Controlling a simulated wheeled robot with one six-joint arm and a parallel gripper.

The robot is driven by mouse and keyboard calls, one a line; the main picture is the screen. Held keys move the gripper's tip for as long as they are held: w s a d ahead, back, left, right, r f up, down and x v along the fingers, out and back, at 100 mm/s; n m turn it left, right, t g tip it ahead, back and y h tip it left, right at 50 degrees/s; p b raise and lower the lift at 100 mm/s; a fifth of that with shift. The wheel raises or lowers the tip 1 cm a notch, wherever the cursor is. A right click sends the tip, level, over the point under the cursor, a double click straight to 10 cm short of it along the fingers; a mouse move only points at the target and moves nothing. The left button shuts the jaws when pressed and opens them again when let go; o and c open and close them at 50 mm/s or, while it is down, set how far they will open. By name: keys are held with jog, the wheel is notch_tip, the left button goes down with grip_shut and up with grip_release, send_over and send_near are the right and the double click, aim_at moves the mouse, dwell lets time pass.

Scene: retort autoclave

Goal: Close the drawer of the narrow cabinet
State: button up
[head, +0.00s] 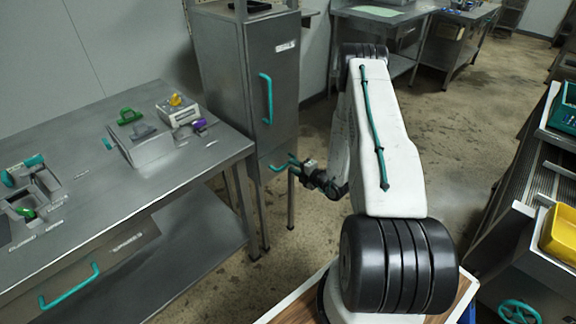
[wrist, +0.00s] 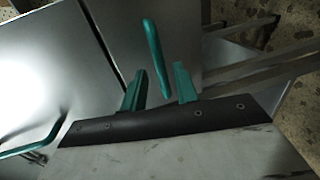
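The narrow cabinet (head: 215,60) is a tall grey metal unit standing on legs. Its door has an upright teal handle (head: 268,98), and below the door is a small drawer front (head: 264,160) with a teal handle (head: 279,166). My gripper (head: 296,166) is right at the drawer handle. In the wrist view my gripper (wrist: 159,88) has its teal fingers apart. The drawer handle (wrist: 153,50) shows between and beyond them, with space on both sides. I cannot tell whether they touch it, or how far the drawer stands out. The drawer front (wrist: 170,20) shows behind.
A steel table (head: 150,185) with fixtures on top and its own teal-handled drawer (head: 70,285) stands left of the cabinet. Another steel table (head: 385,15) is behind. At right is a rack with a yellow bin (head: 560,232). The floor (head: 455,130) between is clear.

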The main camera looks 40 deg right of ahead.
jog(key=v, duration=0.3)
jog(key=shift+a, duration=0.1)
dwell(0.5)
